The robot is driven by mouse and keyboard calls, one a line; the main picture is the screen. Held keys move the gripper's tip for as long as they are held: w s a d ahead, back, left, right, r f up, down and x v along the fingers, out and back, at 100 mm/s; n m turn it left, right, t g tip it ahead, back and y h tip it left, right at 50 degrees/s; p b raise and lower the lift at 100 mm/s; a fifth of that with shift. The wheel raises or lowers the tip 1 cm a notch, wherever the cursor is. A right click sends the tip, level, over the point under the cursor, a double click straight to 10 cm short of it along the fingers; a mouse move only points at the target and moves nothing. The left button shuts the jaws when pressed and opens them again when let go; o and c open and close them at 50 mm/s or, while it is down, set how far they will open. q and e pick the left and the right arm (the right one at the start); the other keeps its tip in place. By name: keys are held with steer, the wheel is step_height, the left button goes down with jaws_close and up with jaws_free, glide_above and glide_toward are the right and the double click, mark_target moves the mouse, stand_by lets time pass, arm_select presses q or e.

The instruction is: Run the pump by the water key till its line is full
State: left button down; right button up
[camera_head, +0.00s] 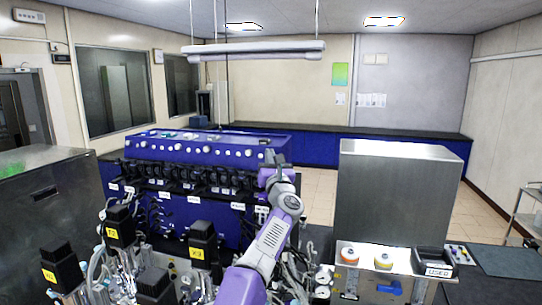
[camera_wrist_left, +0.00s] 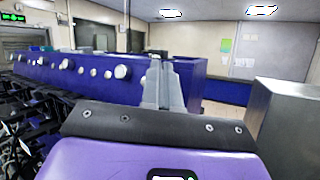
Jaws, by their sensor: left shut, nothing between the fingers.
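The blue bioreactor console (camera_head: 200,146) stands mid-left, with white knobs along its upper face and a row of black pump heads (camera_head: 190,178) beneath. White labels sit under the pump heads, too small to read, so I cannot tell which is the water key or whether any line holds liquid. My left gripper (camera_head: 270,156) is at the console's right end, in front of it. In the left wrist view its fingers (camera_wrist_left: 166,84) are shut together and empty, pointing past the console's knobs (camera_wrist_left: 122,72). Contact with a key cannot be seen. My right gripper is not in view.
Black motors tagged V2 (camera_head: 119,228) and V3 (camera_head: 202,243) stand among tubing in front of the console. A large grey steel cabinet (camera_head: 395,200) is right of my arm. A box marked USED (camera_head: 434,264) sits at front right. Open floor lies behind.

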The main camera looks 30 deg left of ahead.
arm_select(q)
steer(key=shift+w+a+f, duration=0.1)
steer(key=shift+w+f, duration=0.05)
steer(key=shift+w, duration=0.35)
stand_by(0.6)
steer(key=shift+s+d+b, duration=0.2)
steer(key=shift+s+b, duration=0.7)
steer(key=shift+b, duration=0.25)
steer(key=shift+s+r, duration=0.1)
steer(key=shift+r, duration=0.15)
